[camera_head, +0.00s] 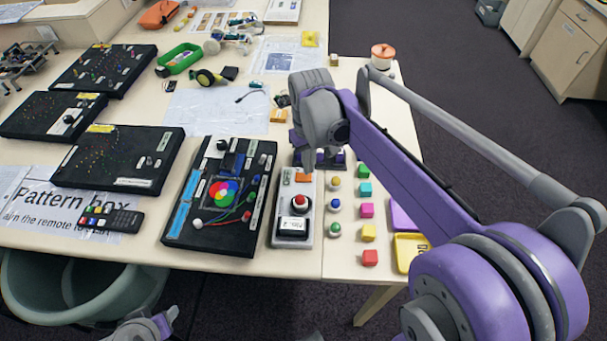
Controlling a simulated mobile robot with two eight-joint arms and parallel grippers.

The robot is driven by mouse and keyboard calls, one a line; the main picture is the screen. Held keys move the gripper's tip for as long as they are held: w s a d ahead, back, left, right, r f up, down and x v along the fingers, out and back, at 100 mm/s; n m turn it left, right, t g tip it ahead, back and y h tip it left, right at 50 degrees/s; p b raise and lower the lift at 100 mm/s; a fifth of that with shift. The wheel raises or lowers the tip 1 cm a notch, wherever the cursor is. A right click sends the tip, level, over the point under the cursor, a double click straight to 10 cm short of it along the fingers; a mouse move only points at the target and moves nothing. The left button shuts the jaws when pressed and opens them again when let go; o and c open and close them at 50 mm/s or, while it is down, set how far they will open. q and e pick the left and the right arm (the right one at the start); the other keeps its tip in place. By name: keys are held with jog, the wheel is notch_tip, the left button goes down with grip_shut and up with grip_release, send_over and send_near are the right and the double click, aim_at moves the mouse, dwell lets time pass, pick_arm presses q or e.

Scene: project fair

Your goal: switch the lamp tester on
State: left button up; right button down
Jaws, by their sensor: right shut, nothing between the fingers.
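A slim light-grey box, which looks like the lamp tester (277,232), lies near the table's front edge. It has a red round button (300,202) on a pale base and a black-framed label below, too small to read. An orange piece shows at its far end. My right gripper (319,160) is shut and empty, pointing down over the box's far end, beyond the red button. My arm partly hides that end, and I cannot tell whether the fingers touch it. Part of my left arm (140,328) shows at the bottom edge; its fingers are not clear.
A black panel with a coloured disc (222,240) lies close left of the box. Coloured cubes and balls (367,211) stand in rows to the right, near a yellow tray (404,266). More black boards, a remote (111,218) and a green tray (179,59) lie further left.

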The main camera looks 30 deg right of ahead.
aim_at(309, 177)
pick_arm(q)
jog(key=shift+s+f+b, duration=0.15)
jog(key=shift+f+b, duration=0.4)
jog(key=shift+f, duration=0.1)
pick_arm(e)
jog(key=shift+f, duration=0.95)
jog(key=shift+r, duration=0.1)
jog(key=shift+r+p, duration=2.1)
jog(key=shift+r, duration=1.4)
pick_arm(q)
jog(key=r, duration=0.1)
jog(key=w+r, duration=0.1)
jog(key=r, duration=0.1)
jog(key=w+r, duration=0.1)
jog(key=r, duration=0.1)
jog(key=shift+r, duration=0.2)
jog(key=shift+s, duration=0.15)
jog(key=shift+s, duration=0.1)
pick_arm(e)
jog(key=shift+s+f, duration=0.1)
jog(key=shift+f, duration=0.05)
